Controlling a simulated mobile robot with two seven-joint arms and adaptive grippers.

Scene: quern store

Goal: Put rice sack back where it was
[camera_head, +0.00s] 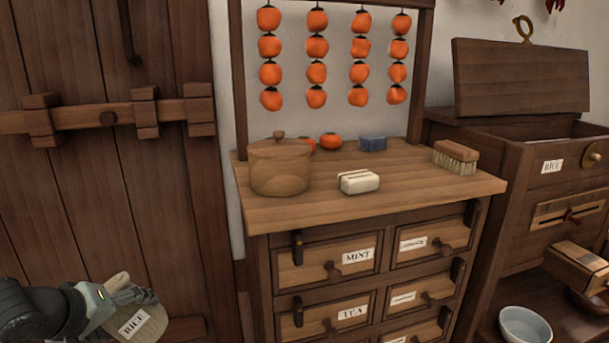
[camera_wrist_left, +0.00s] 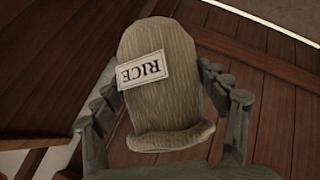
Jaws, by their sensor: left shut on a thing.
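The rice sack (camera_head: 141,323) is a tan cloth sack with a white RICE label, low at the left in the head view, in front of the wooden door. My left gripper (camera_head: 128,296) is shut on it. In the left wrist view the rice sack (camera_wrist_left: 165,105) sits between the two fingers of my left gripper (camera_wrist_left: 168,108), its label upside down. My right gripper is in neither view.
A drawer cabinet (camera_head: 262,215) bears a lidded wooden pot (camera_head: 280,170), a pale wrapped block (camera_head: 358,182), a blue block (camera_head: 373,143) and a brush (camera_head: 456,157). Persimmons hang above. At right stand a chest with a raised lid (camera_head: 520,78) and a pale bowl (camera_head: 525,326).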

